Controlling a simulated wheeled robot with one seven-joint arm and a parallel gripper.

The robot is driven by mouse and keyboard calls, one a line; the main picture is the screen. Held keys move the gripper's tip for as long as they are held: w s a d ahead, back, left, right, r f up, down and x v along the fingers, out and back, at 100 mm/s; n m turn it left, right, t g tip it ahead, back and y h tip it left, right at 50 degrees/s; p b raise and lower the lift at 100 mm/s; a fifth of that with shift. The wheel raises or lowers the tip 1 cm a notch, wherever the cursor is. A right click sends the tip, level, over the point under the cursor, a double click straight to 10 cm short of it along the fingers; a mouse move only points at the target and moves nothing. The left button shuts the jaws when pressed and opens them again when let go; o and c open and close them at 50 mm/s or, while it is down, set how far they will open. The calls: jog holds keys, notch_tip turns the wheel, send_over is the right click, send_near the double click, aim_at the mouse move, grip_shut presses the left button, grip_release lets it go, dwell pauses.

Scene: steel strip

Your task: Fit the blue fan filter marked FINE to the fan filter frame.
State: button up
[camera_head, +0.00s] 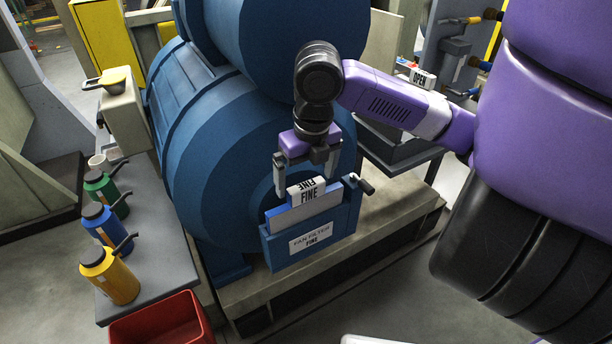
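The blue fan filter (303,212) has a pale front face and a white tab on top marked FINE. It sits in the top of the blue fan filter frame (289,256), with its upper part standing above the frame's front wall; its lower part is hidden inside. The frame carries a white label reading FAN FILTER FINE. My gripper (306,183) is above the filter, fingers pointing down and spread wide on either side of the tab. The fingers look apart from the tab, and the gripper looks empty.
A black-handled lever (360,184) is at the frame's right edge. The large blue fan housing (215,150) stands close behind. At left, a grey bench (160,262) holds green, blue and yellow bottles (110,275). A red bin (160,322) is at the bottom.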

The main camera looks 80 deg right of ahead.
jog(key=r, duration=0.2)
jog(key=r+p, duration=0.1)
jog(key=r, duration=0.2)
jog(key=a+r, duration=0.1)
jog(key=r, duration=0.1)
jog(key=shift+s+r, duration=0.35)
jog(key=shift+r, duration=0.05)
dwell(0.4)
